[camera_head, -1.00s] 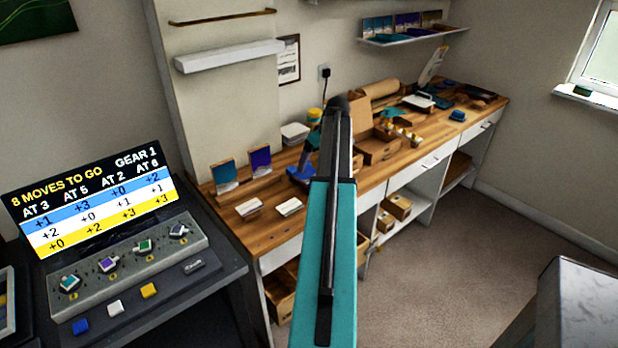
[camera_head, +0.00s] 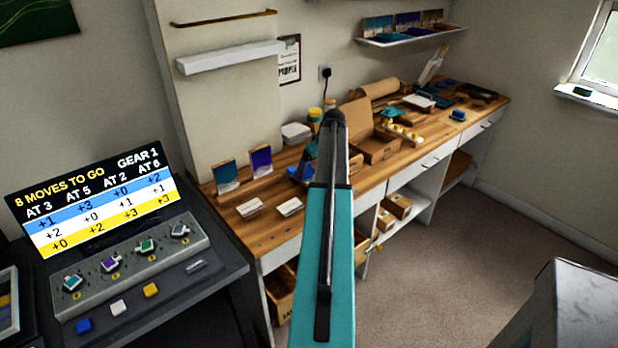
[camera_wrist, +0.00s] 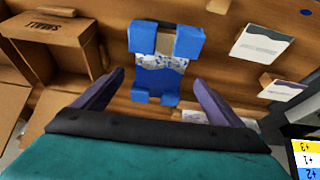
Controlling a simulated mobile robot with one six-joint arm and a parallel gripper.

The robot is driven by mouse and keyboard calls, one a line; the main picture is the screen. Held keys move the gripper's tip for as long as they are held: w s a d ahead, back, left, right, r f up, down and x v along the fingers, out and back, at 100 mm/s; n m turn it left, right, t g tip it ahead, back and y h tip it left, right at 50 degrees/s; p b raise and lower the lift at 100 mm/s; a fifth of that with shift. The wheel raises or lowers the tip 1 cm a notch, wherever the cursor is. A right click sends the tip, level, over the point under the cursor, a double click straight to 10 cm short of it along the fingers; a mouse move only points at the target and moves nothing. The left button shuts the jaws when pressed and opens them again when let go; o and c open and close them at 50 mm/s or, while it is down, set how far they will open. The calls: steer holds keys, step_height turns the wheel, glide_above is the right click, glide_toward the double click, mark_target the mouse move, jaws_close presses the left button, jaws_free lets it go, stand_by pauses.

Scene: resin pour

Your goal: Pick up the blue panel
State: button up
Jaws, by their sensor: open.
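A blue piece (camera_wrist: 160,62) lies ahead of my gripper in the wrist view, with blue blocks at its corners and a white and blue patterned middle. I cannot tell whether it is one panel or a panel in a holder. My gripper (camera_wrist: 157,78) is open, with its two purple fingers apart to the left and right of the piece's lower part. The fingers do not visibly touch it. In the head view my arm hides the gripper; a blue thing (camera_head: 298,173) shows just left of the arm on the wooden bench (camera_head: 243,240).
A blue-topped card (camera_head: 228,174) and a purple one (camera_head: 260,161) stand at the bench's left. A cardboard box (camera_head: 375,147) is right of my arm. A console (camera_head: 128,255) with a screen stands at the left.

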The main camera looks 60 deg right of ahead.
mark_target(310, 175)
steer(key=shift+p+x, duration=0.5)
steer(key=shift+x, duration=1.25)
steer(key=shift+s, duration=0.1)
steer(key=shift+c, duration=0.5)
steer(key=c, duration=1)
